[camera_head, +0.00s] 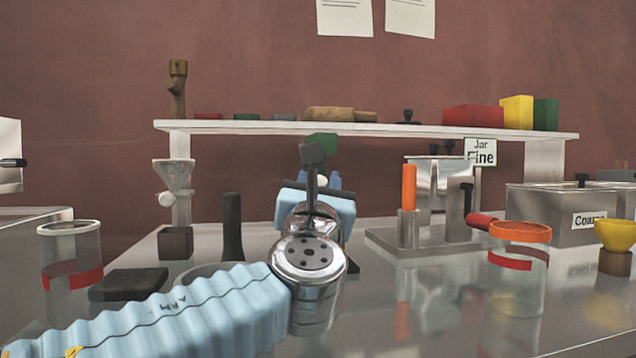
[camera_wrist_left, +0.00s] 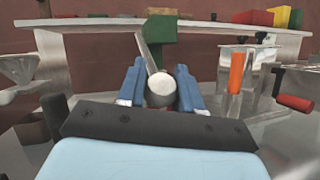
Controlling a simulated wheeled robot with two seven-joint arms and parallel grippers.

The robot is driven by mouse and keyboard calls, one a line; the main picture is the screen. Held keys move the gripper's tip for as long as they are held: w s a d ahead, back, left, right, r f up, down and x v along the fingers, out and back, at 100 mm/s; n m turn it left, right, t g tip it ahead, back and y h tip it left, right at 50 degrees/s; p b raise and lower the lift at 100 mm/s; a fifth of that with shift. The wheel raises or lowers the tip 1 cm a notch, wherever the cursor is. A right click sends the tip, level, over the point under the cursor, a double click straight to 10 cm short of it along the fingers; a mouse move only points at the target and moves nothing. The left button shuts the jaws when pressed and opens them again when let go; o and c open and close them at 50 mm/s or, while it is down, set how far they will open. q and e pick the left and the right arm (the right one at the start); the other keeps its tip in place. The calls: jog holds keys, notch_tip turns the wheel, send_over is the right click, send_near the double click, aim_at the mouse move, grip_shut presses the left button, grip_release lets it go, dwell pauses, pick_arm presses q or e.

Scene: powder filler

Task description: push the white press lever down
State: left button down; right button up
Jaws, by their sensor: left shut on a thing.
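The white press lever (camera_wrist_left: 160,90) shows in the left wrist view as a pale rod with a round white end facing the camera. It lies between the two blue fingers of my left gripper (camera_wrist_left: 159,92), which is shut on it. A green press block (camera_wrist_left: 161,28) stands just behind. In the head view the white end of the lever (camera_head: 321,182) shows small beside the green block (camera_head: 322,142), and my left gripper (camera_head: 316,181) is partly hidden behind my own wrist. My right gripper is not in view.
A shelf (camera_head: 262,127) with blocks runs along the back. An orange stick (camera_head: 409,188) in a metal holder stands to the right, with a red handle (camera_head: 481,220). An orange-rimmed jar (camera_head: 518,290) is at right, a white-rimmed jar (camera_head: 68,243) and a funnel (camera_head: 173,174) at left.

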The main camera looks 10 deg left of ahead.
pick_arm(q)
jog(key=shift+w+d+f, duration=0.1)
jog(key=shift+d+f, duration=0.15)
dwell(0.7)
jog(key=c, duration=0.9)
grip_release()
jog(key=shift+c, duration=0.2)
jog(key=shift+o, duration=0.9)
jog(key=shift+r, duration=0.1)
jog(key=shift+a, duration=0.1)
jog(key=b+v, duration=0.1)
jog(key=v, duration=1.2)
jog(key=shift+s+b, duration=0.4)
